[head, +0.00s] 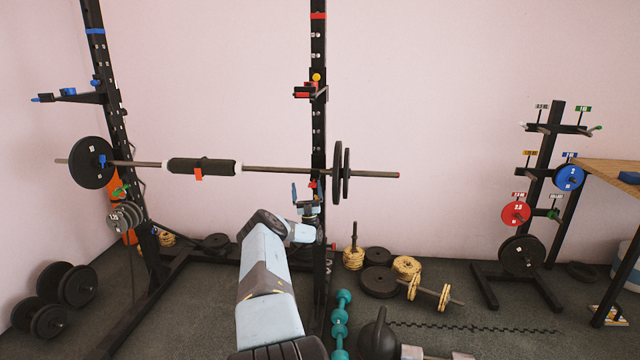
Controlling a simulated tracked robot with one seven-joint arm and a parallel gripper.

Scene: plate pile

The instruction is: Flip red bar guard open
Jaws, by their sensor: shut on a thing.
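A small red piece (312,184), which looks like the red bar guard, shows at the right rack upright (318,130), just below the barbell (270,169). My gripper (307,203) is at this upright, right by the red piece, below the bar. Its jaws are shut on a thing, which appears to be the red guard. The grip is small in view and partly hidden by the gripper, so the guard's exact angle cannot be told. A blue counterpart (102,161) sits at the left upright beside the bar.
A red safety arm (305,91) juts from the right upright, a blue one (70,96) from the left. Dumbbells (62,287), teal weights (341,320) and a kettlebell (378,338) lie on the floor. A plate tree (545,185) stands at the right.

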